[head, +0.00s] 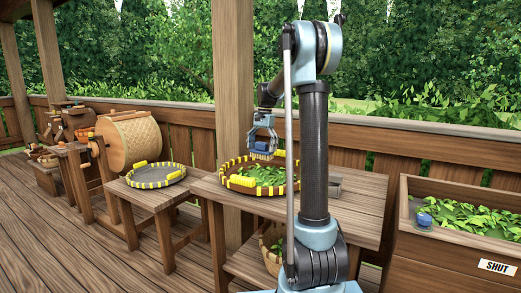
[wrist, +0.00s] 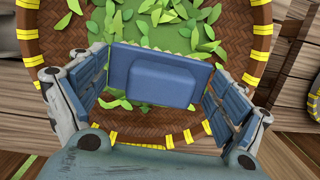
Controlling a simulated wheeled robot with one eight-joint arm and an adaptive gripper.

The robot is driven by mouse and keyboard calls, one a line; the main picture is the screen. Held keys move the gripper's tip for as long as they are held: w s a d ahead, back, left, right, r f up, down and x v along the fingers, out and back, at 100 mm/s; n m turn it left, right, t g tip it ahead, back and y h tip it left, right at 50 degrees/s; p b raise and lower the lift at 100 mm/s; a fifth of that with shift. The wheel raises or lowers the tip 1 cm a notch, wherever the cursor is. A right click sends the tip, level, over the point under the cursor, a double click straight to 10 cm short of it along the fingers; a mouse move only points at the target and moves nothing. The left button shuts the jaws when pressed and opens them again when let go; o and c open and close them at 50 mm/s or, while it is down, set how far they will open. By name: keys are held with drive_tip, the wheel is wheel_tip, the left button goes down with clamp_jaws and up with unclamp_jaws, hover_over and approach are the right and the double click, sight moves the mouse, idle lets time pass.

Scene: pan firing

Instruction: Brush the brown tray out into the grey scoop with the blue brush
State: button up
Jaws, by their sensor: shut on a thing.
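The brown tray (head: 232,186) stands on the wooden table, its rim banded in yellow. Green leaves (head: 262,175) lie spread in it, and the wrist view shows its woven brown wall (wrist: 262,55). My gripper (head: 262,143) is above the tray, toward its back side in the head view. It is shut on the blue brush (wrist: 162,77), which sits between the two fingers. Leaves show around the brush, and I cannot tell whether it touches them. A grey piece (head: 335,187) on the table, partly hidden behind my arm, may be the grey scoop.
A grey tray (head: 155,176) with a yellow-striped rim stands on a lower table at left. A wooden bin (head: 455,261) labelled SHUT holds leaves and a blue object (head: 425,220) at right. A basket (head: 272,258) sits under the table. A wooden post (head: 232,80) rises behind.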

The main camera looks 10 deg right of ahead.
wheel_tip(320, 180, down, 9)
drive_tip(key=shift+f, duration=0.1)
drive_tip(key=shift+s+d, duration=0.75)
drive_tip(key=shift+d, duration=0.2)
drive_tip(key=shift+s+d, duration=0.2)
drive_tip(key=shift+d, duration=0.1)
drive_tip(key=s+d, duration=0.3)
drive_tip(key=d, duration=0.2)
drive_tip(key=s+d, duration=0.2)
drive_tip(key=shift+s+d, duration=0.3)
drive_tip(key=shift+d, duration=0.05)
wheel_tip(320, 180, up, 9)
